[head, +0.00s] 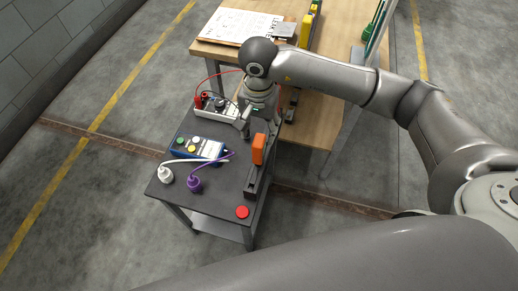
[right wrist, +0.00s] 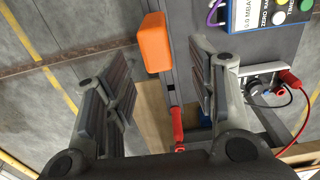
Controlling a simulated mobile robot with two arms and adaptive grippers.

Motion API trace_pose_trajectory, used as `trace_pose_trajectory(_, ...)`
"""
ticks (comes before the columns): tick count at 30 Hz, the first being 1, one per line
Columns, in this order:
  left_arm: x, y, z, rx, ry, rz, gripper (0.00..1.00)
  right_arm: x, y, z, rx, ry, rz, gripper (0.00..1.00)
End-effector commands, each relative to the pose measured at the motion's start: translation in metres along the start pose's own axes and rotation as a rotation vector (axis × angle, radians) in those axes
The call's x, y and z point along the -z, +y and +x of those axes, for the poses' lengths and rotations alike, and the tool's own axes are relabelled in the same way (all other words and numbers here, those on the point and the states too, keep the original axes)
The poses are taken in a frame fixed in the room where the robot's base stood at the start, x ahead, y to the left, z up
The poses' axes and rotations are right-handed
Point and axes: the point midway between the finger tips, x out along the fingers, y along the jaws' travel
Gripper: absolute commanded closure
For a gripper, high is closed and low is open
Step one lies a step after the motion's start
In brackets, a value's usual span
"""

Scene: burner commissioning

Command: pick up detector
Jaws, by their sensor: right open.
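An orange block, which I take to be the detector (head: 258,149), stands upright in a dark holder (head: 251,184) on the right side of the cart top. The orange block also shows in the right wrist view (right wrist: 155,43), beyond the fingertips and toward the left finger. My right gripper (head: 264,119) is open and empty, just behind the block in the head view. Its two fingers show wide apart in the right wrist view (right wrist: 165,90), with nothing between them touching. My left gripper is not in view.
A wooden bench (head: 318,128) stands behind.

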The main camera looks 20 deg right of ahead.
Motion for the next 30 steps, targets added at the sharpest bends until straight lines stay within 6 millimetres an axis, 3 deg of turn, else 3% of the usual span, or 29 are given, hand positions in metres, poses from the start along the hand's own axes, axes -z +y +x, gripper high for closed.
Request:
trace_pose_trajectory(4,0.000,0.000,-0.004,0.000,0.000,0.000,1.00,-0.002,0.000,0.023,-0.002,-0.004,0.000,0.48)
trace_pose_trajectory(11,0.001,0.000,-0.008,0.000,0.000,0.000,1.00,-0.004,0.001,0.040,0.000,-0.005,0.000,0.48)
trace_pose_trajectory(21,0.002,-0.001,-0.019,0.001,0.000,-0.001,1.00,-0.010,0.003,0.083,0.002,-0.005,0.000,0.48)
trace_pose_trajectory(29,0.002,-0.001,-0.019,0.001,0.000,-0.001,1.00,-0.009,0.002,0.086,0.003,-0.003,0.000,0.48)
trace_pose_trajectory(30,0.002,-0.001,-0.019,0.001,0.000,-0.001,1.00,-0.009,0.003,0.086,0.003,-0.003,0.000,0.52)
